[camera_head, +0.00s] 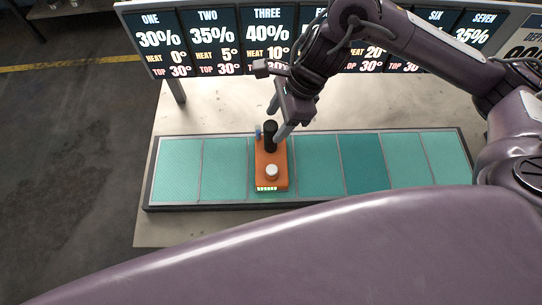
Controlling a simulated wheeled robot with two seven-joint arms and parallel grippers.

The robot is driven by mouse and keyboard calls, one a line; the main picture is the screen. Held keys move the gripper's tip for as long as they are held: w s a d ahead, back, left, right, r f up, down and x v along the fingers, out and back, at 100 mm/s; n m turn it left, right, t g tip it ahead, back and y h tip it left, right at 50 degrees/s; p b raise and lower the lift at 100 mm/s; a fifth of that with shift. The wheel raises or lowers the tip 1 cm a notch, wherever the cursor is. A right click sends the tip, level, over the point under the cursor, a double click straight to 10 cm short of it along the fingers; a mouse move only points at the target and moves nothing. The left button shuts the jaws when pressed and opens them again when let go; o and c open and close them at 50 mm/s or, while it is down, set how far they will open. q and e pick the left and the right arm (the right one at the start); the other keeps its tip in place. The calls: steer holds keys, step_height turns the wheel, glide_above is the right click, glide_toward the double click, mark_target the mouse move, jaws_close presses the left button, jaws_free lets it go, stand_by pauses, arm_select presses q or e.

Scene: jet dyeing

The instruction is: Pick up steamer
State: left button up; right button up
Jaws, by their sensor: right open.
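The steamer (271,172) is an orange block with a black upright handle, a white round knob and a lit strip at its front edge. It sits on the third panel from the left of a long tray (148,192) of green panels. My right gripper (277,121) comes down from above at the steamer's back end. Its fingers are apart, close to the black handle; I cannot tell whether they touch it. My left gripper does not show.
A sign board (208,43) with columns of percentages and temperatures stands behind the tray. The tray lies on a pale table (200,118). One panel (362,163) right of the middle is darker green. Open floor (70,150) lies to the left. My own purple arm covers the foreground.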

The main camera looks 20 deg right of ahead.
mark_target(273, 124)
steer(key=x, duration=0.2)
steer(key=p+x, duration=0.1)
steer(key=shift+w+f, duration=0.25)
steer(key=shift+w, duration=0.05)
steer(key=shift+s+a+f, duration=0.1)
steer(key=shift+a+f, duration=0.1)
steer(key=shift+f, duration=0.3)
jaws_close()
stand_by(0.7)
steer(key=shift+w+r, duration=0.15)
steer(key=shift+w, duration=0.05)
